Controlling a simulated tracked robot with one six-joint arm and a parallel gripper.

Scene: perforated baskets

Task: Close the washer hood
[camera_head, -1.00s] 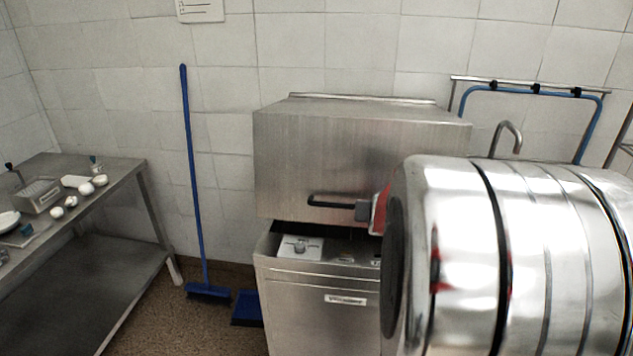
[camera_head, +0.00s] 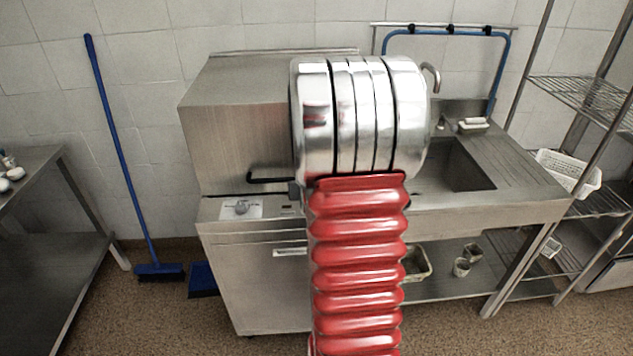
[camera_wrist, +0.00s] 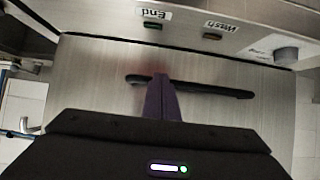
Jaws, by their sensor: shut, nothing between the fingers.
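The washer hood (camera_head: 235,125) is a brushed steel box at the centre left of the head view. Its lower edge meets the washer base (camera_head: 255,275), with no clear gap showing at the left. The black bar handle (camera_head: 268,180) on its front also shows in the wrist view (camera_wrist: 215,90). My gripper (camera_wrist: 162,82) is shut, its dark fingers overlapping the handle towards one end; I cannot tell whether they touch it. In the head view my arm hides most of the gripper and the hood's right side.
The control panel with its dial (camera_head: 241,208) lies below the hood. A sink counter (camera_head: 510,208) and wire shelves (camera_head: 570,85) stand to the right. A blue broom (camera_head: 120,160) leans on the wall, with a steel table (camera_head: 50,250) further left.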

